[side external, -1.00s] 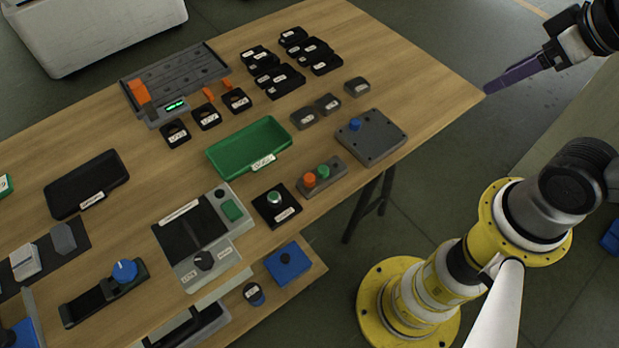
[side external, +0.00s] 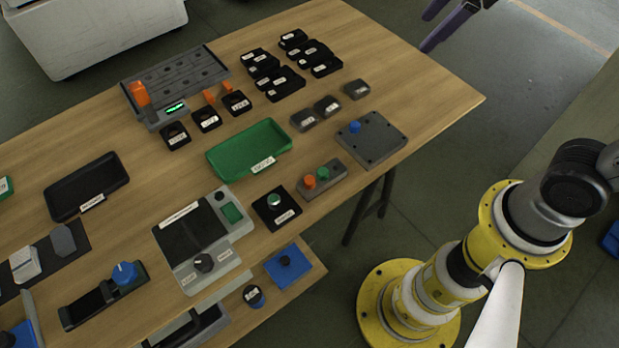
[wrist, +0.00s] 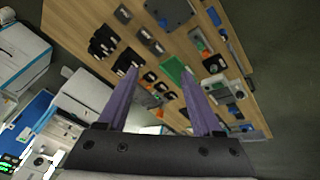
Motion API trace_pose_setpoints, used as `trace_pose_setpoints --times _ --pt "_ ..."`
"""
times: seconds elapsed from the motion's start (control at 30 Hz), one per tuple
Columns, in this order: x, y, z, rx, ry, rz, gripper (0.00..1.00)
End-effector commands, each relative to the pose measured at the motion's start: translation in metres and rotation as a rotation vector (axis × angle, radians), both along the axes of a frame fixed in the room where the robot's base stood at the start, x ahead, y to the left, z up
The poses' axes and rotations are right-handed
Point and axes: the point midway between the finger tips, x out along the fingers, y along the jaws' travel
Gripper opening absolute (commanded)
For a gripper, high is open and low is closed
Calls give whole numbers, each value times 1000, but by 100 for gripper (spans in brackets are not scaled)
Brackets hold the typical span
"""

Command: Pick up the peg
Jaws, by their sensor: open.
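A short blue peg (side external: 355,126) stands upright in a grey square plate (side external: 372,140) with small corner holes, near the table's right edge in the side external view. In the wrist view the blue peg (wrist: 163,22) and its plate show small at the top. My gripper (side external: 427,33) has long purple fingers and is partly cut off at the top of the side external view, beyond the table's far right edge. In the wrist view my gripper (wrist: 160,71) is open with nothing between the fingers, well apart from the peg.
Beside the plate stands a grey box (side external: 321,179) with orange and green buttons. A green tray (side external: 249,149), several black labelled blocks (side external: 283,82) and a grey rack (side external: 175,80) crowd the table. The wooden table's right corner (side external: 455,100) is bare.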

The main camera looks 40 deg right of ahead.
Motion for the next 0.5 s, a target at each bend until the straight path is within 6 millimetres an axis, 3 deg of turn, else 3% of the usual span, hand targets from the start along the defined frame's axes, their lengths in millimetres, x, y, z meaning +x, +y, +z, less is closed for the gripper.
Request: trace_pose_setpoints --times 0.1,0.23,0.37,0.5 --pt "40 39 -22 -53 74 185 67" --pt "70 85 -57 -103 149 362 67" --pt "83 131 -102 -144 233 499 67" --pt "80 167 -146 -176 316 581 67"
